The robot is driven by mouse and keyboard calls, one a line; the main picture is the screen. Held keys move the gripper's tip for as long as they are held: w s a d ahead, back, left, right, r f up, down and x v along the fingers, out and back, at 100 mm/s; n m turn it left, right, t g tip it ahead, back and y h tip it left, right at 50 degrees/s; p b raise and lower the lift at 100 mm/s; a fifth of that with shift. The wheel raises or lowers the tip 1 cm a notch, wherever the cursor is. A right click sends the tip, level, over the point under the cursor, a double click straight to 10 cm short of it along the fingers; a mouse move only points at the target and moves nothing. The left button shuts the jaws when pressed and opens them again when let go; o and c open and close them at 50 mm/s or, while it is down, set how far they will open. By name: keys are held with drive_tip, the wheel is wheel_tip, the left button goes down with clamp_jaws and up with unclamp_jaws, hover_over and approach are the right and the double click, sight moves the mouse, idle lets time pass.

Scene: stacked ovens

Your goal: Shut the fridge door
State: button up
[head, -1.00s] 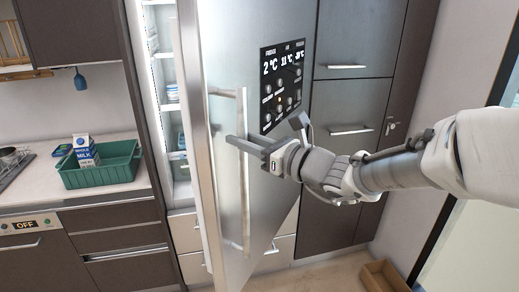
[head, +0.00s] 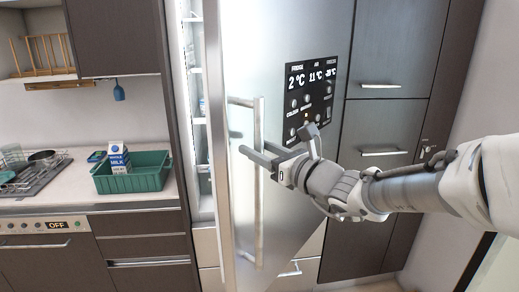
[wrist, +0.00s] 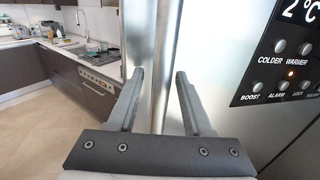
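The tall silver fridge door (head: 290,190) stands ajar in the head view. Its edge faces left, and lit shelves show in the gap (head: 196,110) beside it. A long vertical bar handle (head: 258,215) is on the door's front, near that edge. My gripper (head: 250,151) is in front of the door, its fingers crossing the handle's upper part. In the wrist view the two fingers (wrist: 160,73) are spread apart, with a vertical metal bar (wrist: 166,60) seen between them. I cannot tell whether they touch the handle. The control panel (head: 311,98) is just above and right of the gripper.
A counter (head: 75,200) with a green basket (head: 132,180), a milk carton (head: 119,160) and a dish rack (head: 30,175) is to the left. Tall dark cabinets (head: 385,125) stand right of the fridge. Open floor (wrist: 40,140) shows in the wrist view.

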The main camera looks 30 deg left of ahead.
drive_tip(key=shift+d, duration=0.1)
drive_tip(key=b+v, duration=0.1)
drive_tip(key=v, duration=1.6)
drive_tip(key=shift+d, duration=0.1)
drive_tip(key=shift+s, duration=0.1)
